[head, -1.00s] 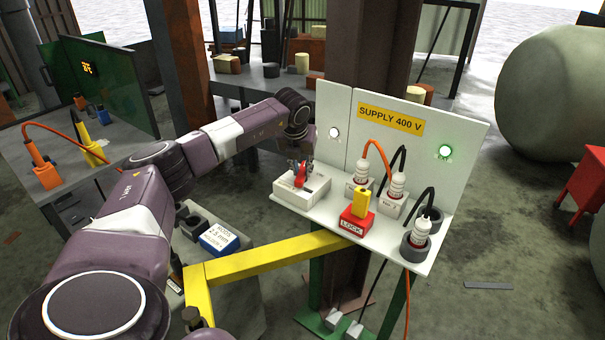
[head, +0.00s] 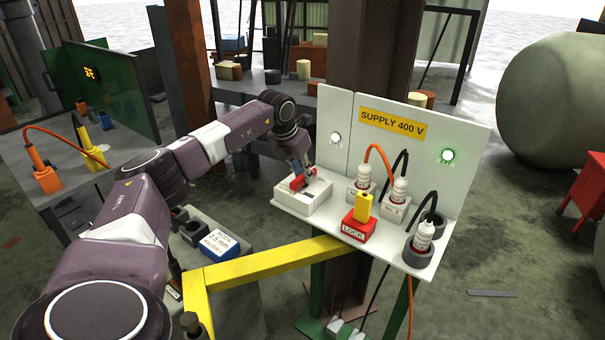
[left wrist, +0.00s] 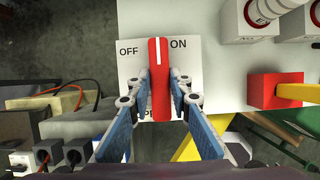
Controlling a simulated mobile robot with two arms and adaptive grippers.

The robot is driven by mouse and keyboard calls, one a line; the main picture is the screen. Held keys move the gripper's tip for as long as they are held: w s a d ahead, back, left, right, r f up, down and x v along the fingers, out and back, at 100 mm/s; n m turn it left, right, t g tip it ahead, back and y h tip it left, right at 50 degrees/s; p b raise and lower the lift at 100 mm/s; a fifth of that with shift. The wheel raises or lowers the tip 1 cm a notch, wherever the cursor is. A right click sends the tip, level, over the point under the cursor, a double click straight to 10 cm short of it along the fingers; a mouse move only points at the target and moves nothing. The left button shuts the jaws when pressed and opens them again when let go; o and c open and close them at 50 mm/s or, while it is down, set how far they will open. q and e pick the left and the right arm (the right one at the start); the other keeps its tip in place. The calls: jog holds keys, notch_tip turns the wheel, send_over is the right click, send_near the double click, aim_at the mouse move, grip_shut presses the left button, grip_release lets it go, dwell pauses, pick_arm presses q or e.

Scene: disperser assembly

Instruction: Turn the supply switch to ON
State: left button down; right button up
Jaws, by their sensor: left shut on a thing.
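The supply switch is a white box (head: 316,196) with a red handle (head: 297,184) on the shelf of the supply panel. My left gripper (head: 303,174) comes down over it from the back left. In the left wrist view the red handle (left wrist: 160,85) stands between the fingers of my left gripper (left wrist: 159,100), which is shut on it. The handle's white mark lies between the printed OFF on the left and ON on the right. Part of the box's label is hidden by the handle and fingers. My right gripper is not in view.
A red LOCK block (head: 357,230) with a yellow top and several cabled plugs stand right of the switch. A yellow bar (head: 270,262) runs below.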

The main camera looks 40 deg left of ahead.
pick_arm(q)
jog(key=c, duration=1.8)
grip_release()
jog(key=shift+o, duration=0.2)
jog(key=v, duration=1.2)
jog(key=shift+w, duration=0.1)
